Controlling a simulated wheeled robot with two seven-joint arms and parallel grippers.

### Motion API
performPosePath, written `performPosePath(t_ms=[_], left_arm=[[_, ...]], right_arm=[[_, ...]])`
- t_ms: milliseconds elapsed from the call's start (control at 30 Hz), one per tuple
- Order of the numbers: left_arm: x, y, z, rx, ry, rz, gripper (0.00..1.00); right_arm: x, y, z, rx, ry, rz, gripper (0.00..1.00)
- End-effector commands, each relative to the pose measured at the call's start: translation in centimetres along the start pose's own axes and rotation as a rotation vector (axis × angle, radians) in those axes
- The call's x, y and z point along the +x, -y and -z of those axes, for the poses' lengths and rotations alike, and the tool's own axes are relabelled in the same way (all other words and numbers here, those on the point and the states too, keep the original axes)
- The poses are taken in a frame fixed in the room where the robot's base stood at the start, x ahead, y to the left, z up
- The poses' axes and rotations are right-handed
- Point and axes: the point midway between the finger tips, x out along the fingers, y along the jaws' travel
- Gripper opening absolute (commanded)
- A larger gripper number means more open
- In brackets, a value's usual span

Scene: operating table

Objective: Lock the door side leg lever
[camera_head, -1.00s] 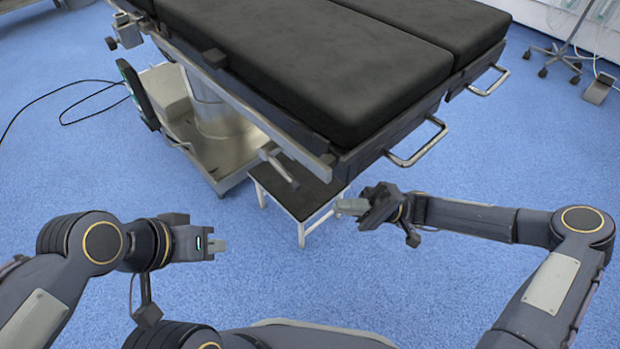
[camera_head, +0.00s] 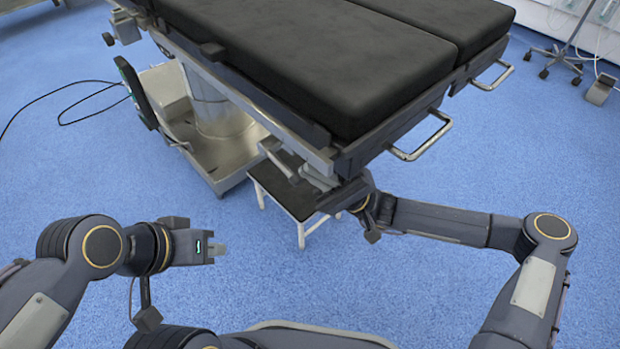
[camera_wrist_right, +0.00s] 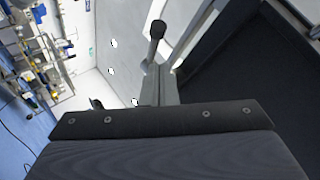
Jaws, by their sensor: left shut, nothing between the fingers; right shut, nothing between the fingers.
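The leg lever (camera_head: 277,158), a metal arm with a dark end, sticks out under the near edge of the operating table (camera_head: 300,60). In the right wrist view a lever with a black knob (camera_wrist_right: 157,29) stands just beyond my right gripper's grey fingers (camera_wrist_right: 160,86). My right gripper (camera_head: 320,182) is shut and empty, under the table's near corner, just right of the lever. It is partly hidden by the table, and I cannot tell whether it touches the lever. My left gripper (camera_head: 218,249) is shut and empty, over the floor at lower left, away from the table.
A metal side handle (camera_head: 420,140) juts from the table's right side. A low step stool (camera_head: 285,195) stands under the near corner. The metal table base (camera_head: 215,150) is behind it. A cable (camera_head: 70,110) lies on the blue floor at left. The near floor is clear.

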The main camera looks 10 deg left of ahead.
Motion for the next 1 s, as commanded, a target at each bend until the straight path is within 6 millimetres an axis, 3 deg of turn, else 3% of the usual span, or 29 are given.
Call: performPosePath(t_ms=[200, 633, 1000], left_arm=[[0.6, 0.3, -0.3, 0.0, 0.0, 0.0, 0.0], [0.3, 0.1, -0.2, 0.0, 0.0, 0.0, 0.0], [-5.1, -2.3, 2.6, 0.0, 0.0, 0.0, 0.0]], right_arm=[[1.4, 0.0, -1.5, 0.0, 0.0, 0.001, 0.0], [1.7, 0.1, -1.6, 0.001, -0.003, -0.003, 0.0], [2.9, 1.9, -2.1, 0.096, -0.097, -0.097, 0.0]])
